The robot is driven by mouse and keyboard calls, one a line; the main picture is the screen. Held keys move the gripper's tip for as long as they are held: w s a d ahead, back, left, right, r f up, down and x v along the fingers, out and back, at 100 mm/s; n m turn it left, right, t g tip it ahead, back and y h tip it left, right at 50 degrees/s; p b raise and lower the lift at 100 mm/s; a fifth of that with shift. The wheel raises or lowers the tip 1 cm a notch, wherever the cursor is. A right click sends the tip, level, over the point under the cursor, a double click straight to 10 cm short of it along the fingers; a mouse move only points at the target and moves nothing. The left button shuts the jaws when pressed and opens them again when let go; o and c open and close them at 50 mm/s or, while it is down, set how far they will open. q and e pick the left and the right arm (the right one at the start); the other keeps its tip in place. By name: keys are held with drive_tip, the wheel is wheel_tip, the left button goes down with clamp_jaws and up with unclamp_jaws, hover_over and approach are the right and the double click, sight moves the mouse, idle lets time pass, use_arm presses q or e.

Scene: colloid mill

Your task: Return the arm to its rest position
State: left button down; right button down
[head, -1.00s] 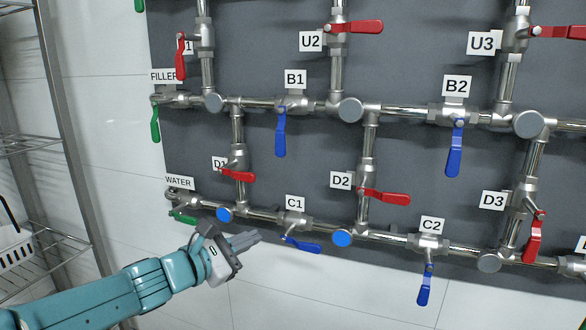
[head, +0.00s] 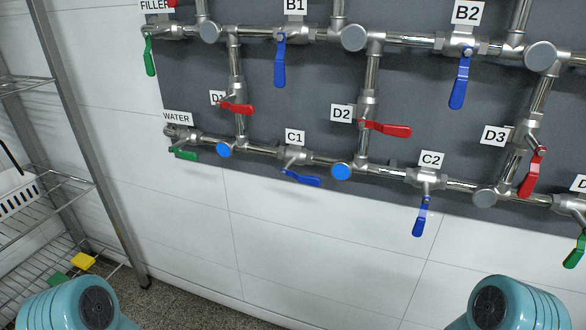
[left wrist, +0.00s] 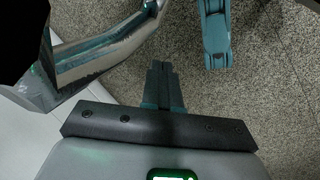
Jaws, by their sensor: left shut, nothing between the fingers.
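My left gripper (left wrist: 162,85) shows in the left wrist view with its two fingers together and nothing between them. It points down over the speckled floor (left wrist: 265,75), clear of the pipes. In the head view neither gripper shows; only rounded teal parts of my own arms are at the bottom left and bottom right. My right gripper is not in view.
The grey pipe panel (head: 290,85) carries several valves with red, blue and green handles, such as the blue C1 handle (head: 301,178). White wall and floor below the panel are clear.

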use_arm(q)
wheel_tip(320, 180, up, 21)
drive_tip(key=w+m+t+p, duration=0.1)
drive_tip(key=p, duration=1.9)
drive_tip(key=shift+w+p, duration=0.35)
drive_tip(key=shift+w, duration=0.05)
drive_tip(key=shift+d, duration=0.15)
